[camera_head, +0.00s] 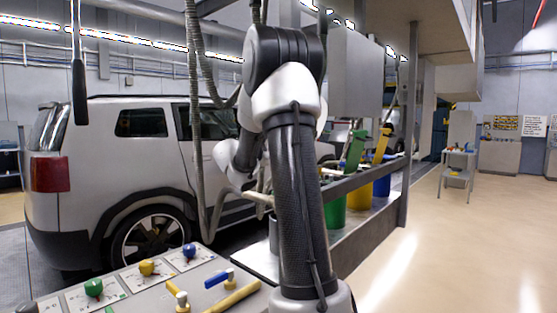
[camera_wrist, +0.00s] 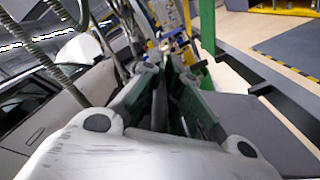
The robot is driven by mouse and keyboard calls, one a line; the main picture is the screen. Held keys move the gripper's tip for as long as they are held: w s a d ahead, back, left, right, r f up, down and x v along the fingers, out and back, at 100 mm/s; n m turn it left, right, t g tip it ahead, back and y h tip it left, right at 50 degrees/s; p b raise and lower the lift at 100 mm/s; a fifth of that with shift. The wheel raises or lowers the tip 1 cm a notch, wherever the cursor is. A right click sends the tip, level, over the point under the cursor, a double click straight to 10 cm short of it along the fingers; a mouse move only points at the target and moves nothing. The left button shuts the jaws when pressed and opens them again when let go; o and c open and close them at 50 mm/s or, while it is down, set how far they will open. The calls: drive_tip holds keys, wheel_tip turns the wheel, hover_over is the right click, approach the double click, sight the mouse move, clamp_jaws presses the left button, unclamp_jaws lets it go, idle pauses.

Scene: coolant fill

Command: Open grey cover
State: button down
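A grey container (camera_head: 273,235) shows partly at the left of my arm in the head view, on the bench by the coloured bins. My arm hides most of it, and I cannot make out its grey cover or its lid state. My gripper (camera_wrist: 168,76) reaches forward in the wrist view, its dark fingers converging toward the middle. I cannot tell whether the fingers touch each other or anything else. In the head view my own arm hides the gripper.
A green bin (camera_head: 335,212), a yellow bin (camera_head: 359,195) and a blue bin (camera_head: 382,186) stand along a grey rail (camera_head: 365,176). The green and yellow lids stand raised. A silver car (camera_head: 95,170) is at left. A panel (camera_head: 150,287) with coloured knobs is in front. Floor at right is clear.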

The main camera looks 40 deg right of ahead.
drive_tip(key=s+r+m, duration=0.4)
drive_tip(key=s+m, duration=0.1)
drive_tip(key=s, duration=0.4)
drive_tip(key=shift+s+d+m, duration=0.2)
drive_tip(key=shift+d+m, duration=0.2)
drive_tip(key=c, duration=1.7)
unclamp_jaws()
drive_tip(key=shift+o, duration=0.9)
wheel_tip(320, 180, up, 11)
drive_tip(key=shift+w+d+f, duration=0.15)
drive_tip(key=shift+w+f, duration=0.05)
wheel_tip(320, 180, down, 8)
drive_tip(key=s+a+g+y, duration=0.1)
drive_tip(key=a, duration=0.1)
drive_tip(key=shift+a+n, duration=0.3)
drive_tip(key=shift+n, duration=0.1)
